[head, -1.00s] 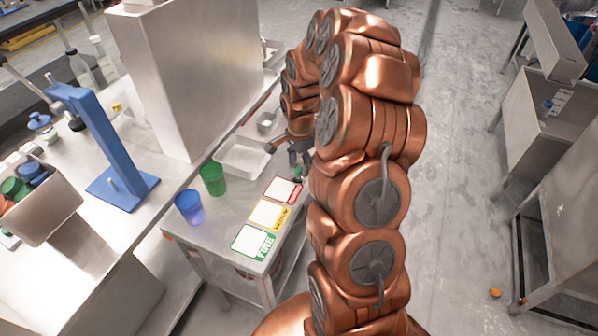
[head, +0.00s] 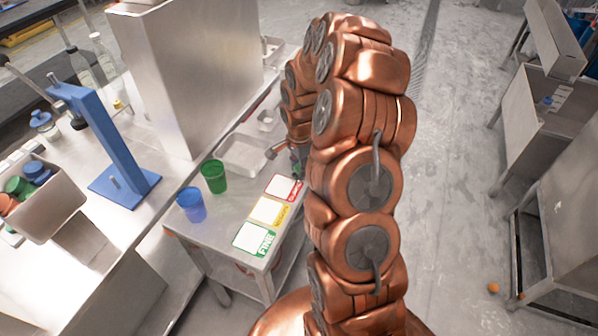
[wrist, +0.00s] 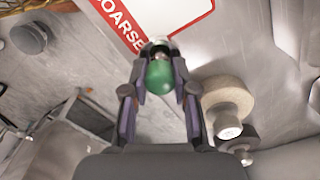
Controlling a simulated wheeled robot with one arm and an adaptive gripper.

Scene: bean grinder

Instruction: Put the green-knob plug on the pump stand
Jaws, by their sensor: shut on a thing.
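The green-knob plug (wrist: 160,76) is between the two fingers of my gripper (wrist: 160,88) in the wrist view. Its green rounded knob faces the camera, with a pale metal part beyond it. My gripper is shut on it, near the card marked COARSE (wrist: 150,14). In the head view my gripper is mostly hidden behind my arm, above the cart by the red-edged card (head: 284,187). I cannot tell for sure which thing is the pump stand; a tall blue stand (head: 115,150) with a flat base is on the left bench.
A green cup (head: 214,177), a blue cup (head: 191,205) and a metal tray (head: 243,155) stand on the cart. A large steel box (head: 185,75) rises behind them. In the wrist view, a beige round piece with a metal knob (wrist: 228,100) lies right of my gripper.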

